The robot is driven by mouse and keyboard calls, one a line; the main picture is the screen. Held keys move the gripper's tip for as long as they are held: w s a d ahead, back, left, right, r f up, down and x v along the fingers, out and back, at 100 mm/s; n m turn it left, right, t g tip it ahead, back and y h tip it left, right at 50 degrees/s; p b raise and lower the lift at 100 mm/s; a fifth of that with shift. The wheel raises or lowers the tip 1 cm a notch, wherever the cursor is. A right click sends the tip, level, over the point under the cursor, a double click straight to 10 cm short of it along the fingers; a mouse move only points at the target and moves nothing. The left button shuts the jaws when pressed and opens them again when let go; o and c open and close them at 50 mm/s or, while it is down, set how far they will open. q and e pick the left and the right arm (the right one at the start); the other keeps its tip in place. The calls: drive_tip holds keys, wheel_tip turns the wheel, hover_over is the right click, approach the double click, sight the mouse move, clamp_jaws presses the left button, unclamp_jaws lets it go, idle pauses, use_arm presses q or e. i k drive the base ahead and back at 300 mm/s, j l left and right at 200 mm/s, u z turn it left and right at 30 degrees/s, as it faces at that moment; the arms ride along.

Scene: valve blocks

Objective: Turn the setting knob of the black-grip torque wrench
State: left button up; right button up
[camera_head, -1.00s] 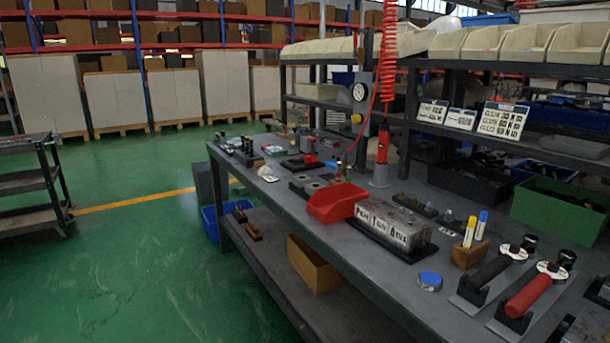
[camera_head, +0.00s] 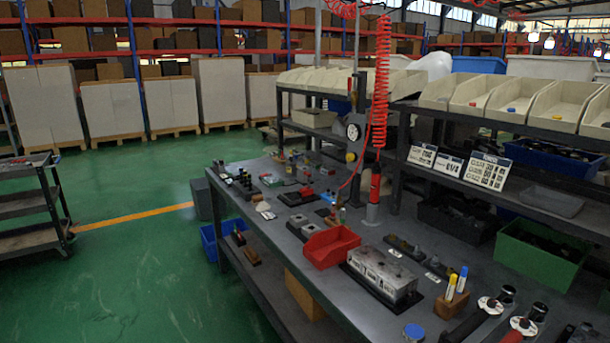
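The black-grip torque wrench (camera_head: 467,326) lies at the near right end of the workbench, at the bottom of the head view. Its white round dial (camera_head: 490,305) and a dark cylindrical end piece (camera_head: 506,293) show. The near part of its grip is cut off by the picture edge. A red-grip torque wrench lies beside it to the right, with its white dial (camera_head: 523,326) and dark end piece (camera_head: 538,311) in view. The markings on the dials are too small to read. Neither of my grippers is in view.
The grey workbench (camera_head: 266,240) holds a red bin (camera_head: 330,243), a metal block (camera_head: 383,272), a wooden block (camera_head: 451,304) with two markers and a blue-lidded round tin (camera_head: 413,332). Number cards (camera_head: 488,171) stand on the rack behind.

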sight(491, 303)
drive_tip(key=z, duration=1.7)
